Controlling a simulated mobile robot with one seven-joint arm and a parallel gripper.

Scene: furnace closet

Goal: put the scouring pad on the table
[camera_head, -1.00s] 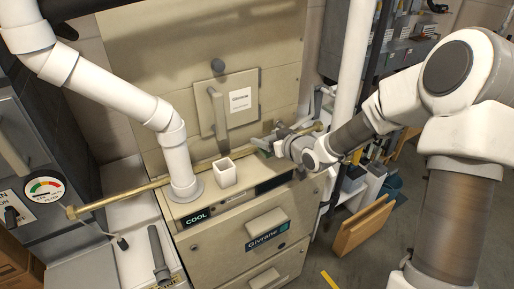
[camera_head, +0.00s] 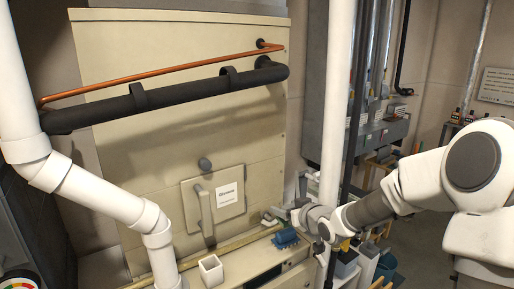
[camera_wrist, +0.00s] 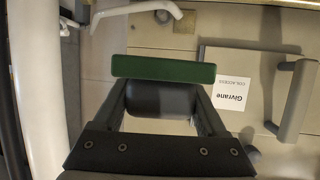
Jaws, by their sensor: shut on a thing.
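The scouring pad is a green bar (camera_wrist: 163,69) across my fingertips in the wrist view. My gripper (camera_wrist: 163,82) is shut on it. In the head view my gripper (camera_head: 282,214) is above the right end of the furnace's ledge, in front of the cream furnace panel. The pad is too small there to make out clearly.
A blue object (camera_head: 286,239) sits on the ledge just below my gripper. A white square cup (camera_head: 211,270) stands further left. A white vertical pipe (camera_head: 338,110) rises close to my arm. A handled panel (camera_head: 213,200) is behind.

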